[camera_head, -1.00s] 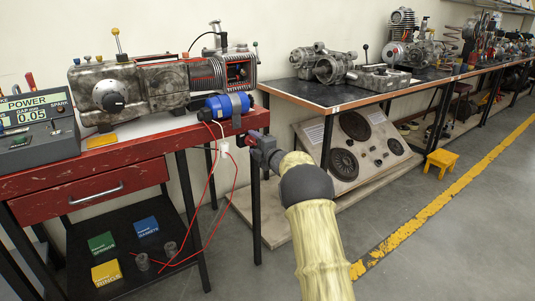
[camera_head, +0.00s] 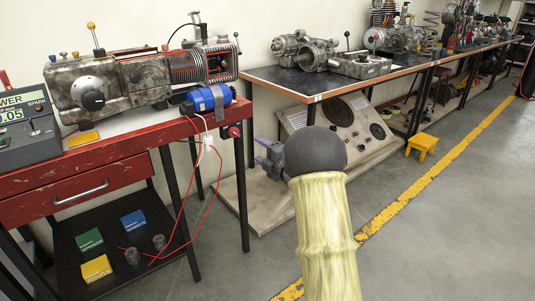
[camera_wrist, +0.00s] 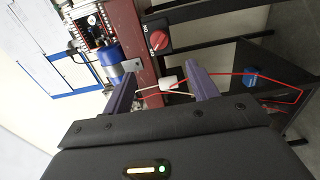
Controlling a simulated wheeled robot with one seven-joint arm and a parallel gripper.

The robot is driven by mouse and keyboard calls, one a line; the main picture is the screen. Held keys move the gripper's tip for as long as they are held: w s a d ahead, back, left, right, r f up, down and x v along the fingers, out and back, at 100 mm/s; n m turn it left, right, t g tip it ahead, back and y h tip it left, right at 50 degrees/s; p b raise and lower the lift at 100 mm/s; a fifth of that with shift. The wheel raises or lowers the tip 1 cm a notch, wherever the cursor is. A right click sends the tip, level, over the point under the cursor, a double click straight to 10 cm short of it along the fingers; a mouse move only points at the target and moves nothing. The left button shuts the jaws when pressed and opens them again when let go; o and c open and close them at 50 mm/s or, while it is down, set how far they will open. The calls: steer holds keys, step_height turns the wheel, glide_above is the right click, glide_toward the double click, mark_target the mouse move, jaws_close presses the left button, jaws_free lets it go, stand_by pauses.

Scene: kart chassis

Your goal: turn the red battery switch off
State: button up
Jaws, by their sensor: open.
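The red battery switch (camera_head: 234,131) sits on the right end of the red bench, below the blue cylinder. In the wrist view, the switch (camera_wrist: 157,38) shows as a red knob on a dark plate with small white lettering, too small to read surely. My gripper (camera_head: 262,151) is to the right of the switch and apart from it. In the wrist view, its two purple fingers (camera_wrist: 161,74) are spread with nothing gripped between them. The switch lies beyond the fingertips, uncovered.
The blue cylinder (camera_head: 207,99) is strapped on the red bench (camera_head: 110,151). A white plug (camera_head: 208,141) with red wires hangs below it. A black-topped workbench (camera_head: 310,85) and a slanted speaker panel (camera_head: 345,125) stand behind my gripper. Open floor lies to the right.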

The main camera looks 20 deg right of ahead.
steer(key=shift+v, duration=1.6)
steer(key=s+a+f+m+g+h+p, duration=0.1)
steer(key=s+a+m+g+h+p, duration=0.15)
steer(key=s+m+g, duration=0.65)
steer(key=s+a+f+m+h+p, duration=0.1)
steer(key=s+a+f+m+h, duration=0.15)
steer(key=s+m, duration=0.75)
steer(key=s+a+f+m+g+h+p, duration=0.1)
steer(key=s+a+m+g+p, duration=0.3)
steer(key=s, duration=1.2)
step_height(320, 180, up, 38)
steer(key=d+g+p, duration=0.1)
steer(key=p, duration=3.4)
steer(key=shift+n+p, duration=0.35)
steer(key=shift+n, duration=0.05)
steer(key=shift+d+f, duration=0.1)
steer(key=shift+w, duration=0.1)
